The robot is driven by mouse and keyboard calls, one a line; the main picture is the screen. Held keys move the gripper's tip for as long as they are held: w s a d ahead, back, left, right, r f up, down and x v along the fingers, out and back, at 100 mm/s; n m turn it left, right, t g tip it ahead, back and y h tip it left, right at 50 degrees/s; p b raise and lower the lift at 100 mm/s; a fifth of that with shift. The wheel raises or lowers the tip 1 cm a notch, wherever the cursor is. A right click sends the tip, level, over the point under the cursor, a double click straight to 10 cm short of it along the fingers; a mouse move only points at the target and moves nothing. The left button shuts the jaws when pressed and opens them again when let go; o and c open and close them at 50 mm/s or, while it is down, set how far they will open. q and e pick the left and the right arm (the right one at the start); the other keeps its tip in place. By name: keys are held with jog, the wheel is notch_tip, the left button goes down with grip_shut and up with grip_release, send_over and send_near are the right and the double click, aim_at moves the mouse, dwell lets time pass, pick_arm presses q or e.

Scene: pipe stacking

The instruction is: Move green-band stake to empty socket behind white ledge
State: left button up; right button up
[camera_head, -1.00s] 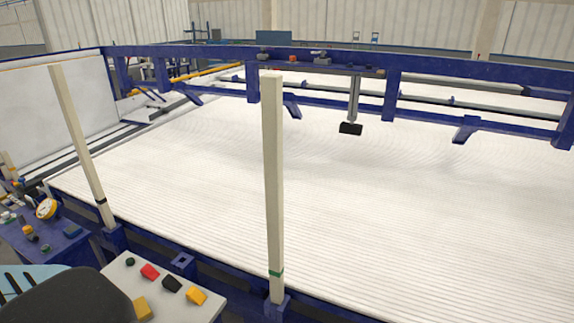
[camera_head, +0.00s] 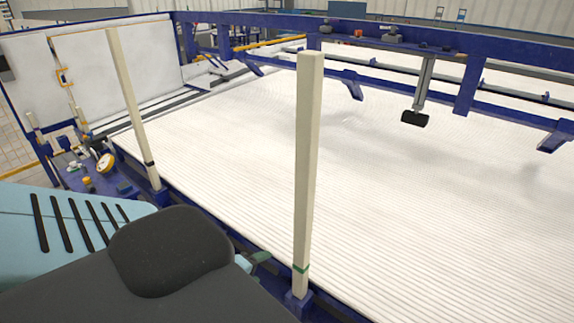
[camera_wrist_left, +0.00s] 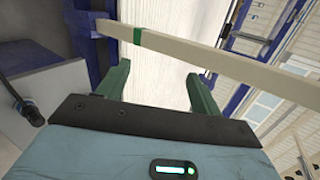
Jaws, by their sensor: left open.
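The green-band stake (camera_head: 308,170) stands upright in a blue socket (camera_head: 298,302) at the front edge of the pipe bed. Its green band (camera_head: 301,268) is near the bottom. My left gripper (camera_head: 262,258) is just left of the stake's lower part, mostly hidden behind my own arm. In the left wrist view, the green fingers (camera_wrist_left: 158,70) are open and empty. The stake (camera_wrist_left: 220,62) crosses just beyond their tips, with its band (camera_wrist_left: 138,36) near the left finger; I cannot tell if they touch. My arm hides the white ledge and the empty socket in the head view.
A second stake with a black band (camera_head: 130,100) stands in a socket farther left. White pipes (camera_head: 420,210) fill the bed. A blue beam (camera_head: 380,35) spans the back, with a black pad (camera_head: 414,118) hanging from it. Control parts (camera_head: 104,163) sit at left.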

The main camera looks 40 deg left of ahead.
pick_arm(q)
jog(key=w+a+r+m+t+y, duration=0.1)
jog(key=w+a+r+m+t, duration=0.1)
jog(key=w+r+m, duration=0.4)
jog(key=w+a+r+m+t, duration=0.1)
jog(key=r+m, duration=0.3)
jog(key=r, duration=0.5)
jog(key=m+t, duration=0.3)
jog(key=m, duration=0.4)
send_near(303, 154)
jog(key=w+a+f, duration=0.1)
jog(key=w, duration=0.3)
jog(key=shift+r+h, duration=0.35)
jog(key=shift+h, duration=0.15)
jog(key=shift+w, duration=0.2)
